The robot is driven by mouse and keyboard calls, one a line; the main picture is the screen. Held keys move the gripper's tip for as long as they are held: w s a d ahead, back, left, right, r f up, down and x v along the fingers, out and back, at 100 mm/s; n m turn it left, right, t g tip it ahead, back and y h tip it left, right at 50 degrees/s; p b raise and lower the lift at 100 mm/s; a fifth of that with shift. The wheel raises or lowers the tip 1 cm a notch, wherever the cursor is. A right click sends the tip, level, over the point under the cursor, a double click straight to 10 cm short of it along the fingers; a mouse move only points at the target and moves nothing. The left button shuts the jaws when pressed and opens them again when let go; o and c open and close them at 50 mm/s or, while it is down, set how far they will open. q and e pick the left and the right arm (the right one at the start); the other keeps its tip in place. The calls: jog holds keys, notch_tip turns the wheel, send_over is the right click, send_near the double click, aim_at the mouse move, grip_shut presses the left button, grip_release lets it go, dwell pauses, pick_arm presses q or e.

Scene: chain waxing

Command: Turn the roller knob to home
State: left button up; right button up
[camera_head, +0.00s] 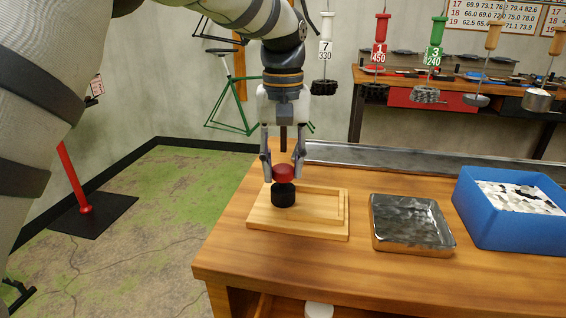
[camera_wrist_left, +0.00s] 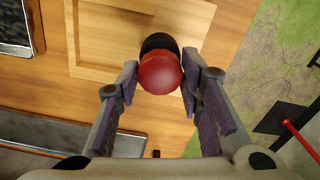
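The roller knob (camera_head: 283,173) is a red domed cap above a short black cylinder (camera_head: 284,195) on a light wooden board. In the left wrist view the red cap (camera_wrist_left: 160,73) sits between the fingertips, with the black part (camera_wrist_left: 158,43) just behind it. My left gripper (camera_head: 283,176) points straight down, with one finger on each side of the red cap. Both fingertips appear to meet its sides, so it looks shut on the knob. Any mark showing the knob's angle cannot be seen. My right gripper is not in view.
The wooden board (camera_head: 258,216) lies near the table's left edge. A shiny metal tray (camera_head: 409,243) and a blue bin (camera_head: 507,235) with pale contents stand to its right. A dark metal rail (camera_head: 400,161) runs behind. Several coloured handles hang above.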

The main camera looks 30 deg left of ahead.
pick_arm(q)
jog(key=shift+m, duration=0.3)
jog(key=m, duration=0.6)
jog(key=shift+m, duration=0.3)
jog(key=m, duration=1.4)
jog(key=shift+m, duration=0.3)
jog(key=m, duration=0.4)
jog(key=shift+m, duration=2)
